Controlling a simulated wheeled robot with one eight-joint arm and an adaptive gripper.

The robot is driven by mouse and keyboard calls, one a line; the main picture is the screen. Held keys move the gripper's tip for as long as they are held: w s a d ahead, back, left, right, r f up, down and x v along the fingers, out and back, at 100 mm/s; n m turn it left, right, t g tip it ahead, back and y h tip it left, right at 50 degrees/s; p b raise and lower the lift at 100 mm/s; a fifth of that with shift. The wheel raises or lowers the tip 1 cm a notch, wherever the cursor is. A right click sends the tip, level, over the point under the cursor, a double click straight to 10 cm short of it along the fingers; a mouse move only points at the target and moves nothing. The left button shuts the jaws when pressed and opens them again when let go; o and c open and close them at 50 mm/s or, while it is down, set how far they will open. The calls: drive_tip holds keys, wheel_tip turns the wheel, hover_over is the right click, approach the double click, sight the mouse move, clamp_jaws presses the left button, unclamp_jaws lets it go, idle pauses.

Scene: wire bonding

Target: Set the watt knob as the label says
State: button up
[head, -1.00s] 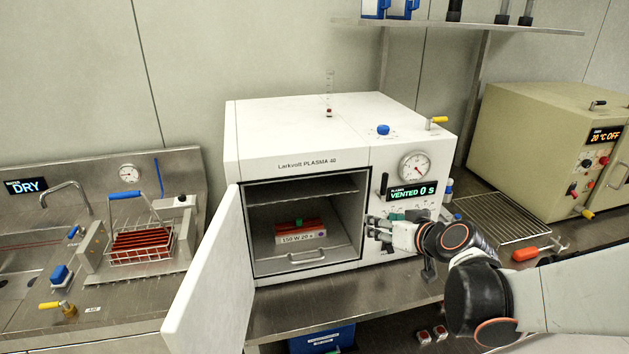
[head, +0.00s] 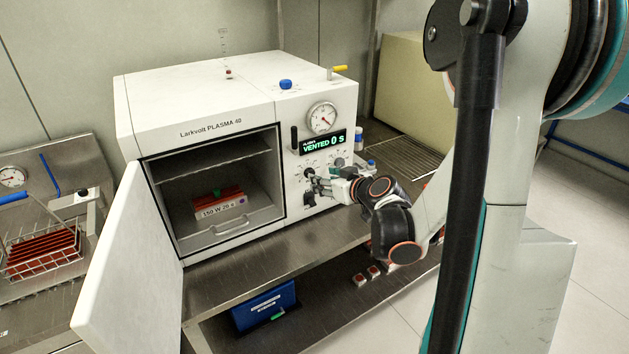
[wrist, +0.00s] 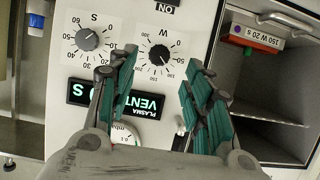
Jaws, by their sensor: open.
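The W knob (wrist: 159,55) is a small dark round knob on a white dial, upside down in the wrist view. Its exact setting is too small to read surely. My gripper (wrist: 158,66) is open, with one green-padded finger on either side of the W knob in that view; I see no clear contact. In the head view my gripper (head: 318,184) is at the front panel of the white plasma machine (head: 190,110). The label (head: 219,209) on the holder in the open chamber reads "150 W 20 s"; it also shows in the wrist view (wrist: 254,40).
The S knob (wrist: 87,40), grey, sits beside the W knob. The display (head: 323,142) reads "VENTED 0 S". A pressure gauge (head: 322,117) is above it. The machine's door (head: 125,265) stands open to the left. A blue box (head: 264,305) is on the lower shelf.

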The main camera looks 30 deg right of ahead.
sight(309, 173)
drive_tip(key=b+x, duration=0.1)
drive_tip(key=x, duration=0.5)
drive_tip(key=shift+w, duration=0.2)
drive_tip(key=shift+f, duration=0.15)
drive_tip(key=c, duration=1.1)
